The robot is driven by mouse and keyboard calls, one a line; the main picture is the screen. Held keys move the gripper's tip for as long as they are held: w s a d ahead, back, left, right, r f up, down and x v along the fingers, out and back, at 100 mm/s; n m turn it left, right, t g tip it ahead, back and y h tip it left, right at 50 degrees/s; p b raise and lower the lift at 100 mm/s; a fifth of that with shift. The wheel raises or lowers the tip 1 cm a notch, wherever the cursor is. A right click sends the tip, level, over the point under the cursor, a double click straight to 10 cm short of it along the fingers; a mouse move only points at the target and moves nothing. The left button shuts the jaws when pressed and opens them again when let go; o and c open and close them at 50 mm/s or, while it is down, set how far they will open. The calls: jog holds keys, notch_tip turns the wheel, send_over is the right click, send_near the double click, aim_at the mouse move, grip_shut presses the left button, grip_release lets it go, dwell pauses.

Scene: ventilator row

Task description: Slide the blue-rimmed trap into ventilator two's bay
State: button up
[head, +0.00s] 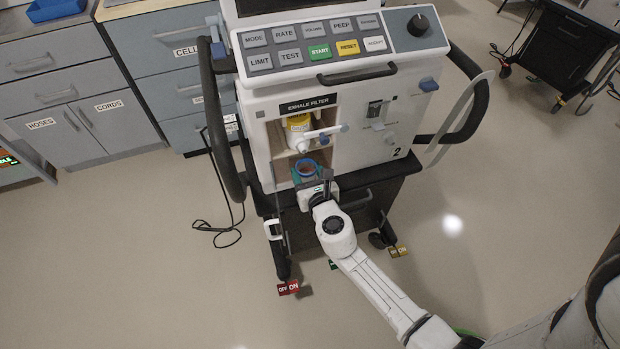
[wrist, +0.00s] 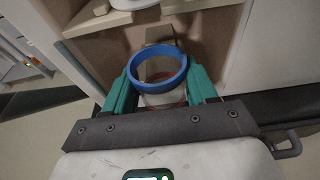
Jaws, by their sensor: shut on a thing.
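The blue-rimmed trap (head: 306,167) is at the mouth of the lower part of the exhale filter bay (head: 320,160) on ventilator two (head: 350,110). In the wrist view the trap's blue rim (wrist: 158,68) faces up, with a clear body below it. My gripper (head: 311,180) is shut on the trap, and its teal fingers (wrist: 160,92) sit on either side of it. A yellow-labelled filter (head: 298,128) is in the bay above the trap, behind a white lever with blue ends (head: 322,133). The trap's lower part is mostly hidden by my gripper.
Drawers and cupboards (head: 80,90) stand at the back left. A cable (head: 222,228) lies on the floor left of the ventilator's cart. Black side handles (head: 470,95) flank the ventilator. Another cart (head: 565,45) stands at far right.

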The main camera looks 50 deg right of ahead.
aim_at(310, 176)
jog(key=shift+r+x, duration=0.25)
jog(key=shift+x, duration=0.8)
jog(key=shift+r+x, duration=0.25)
jog(key=shift+x, duration=0.85)
jog(key=shift+r+x, duration=0.25)
jog(key=shift+x, duration=0.8)
jog(key=shift+w+d+f+b, duration=0.2)
jog(key=shift+w+f+b, duration=0.1)
jog(key=shift+f+b, duration=0.2)
jog(key=o, duration=1.3)
jog(key=shift+f, duration=0.1)
jog(key=p+v, duration=0.1)
jog(key=v, duration=0.9)
jog(key=shift+s+a, duration=0.15)
jog(key=shift+s, duration=0.2)
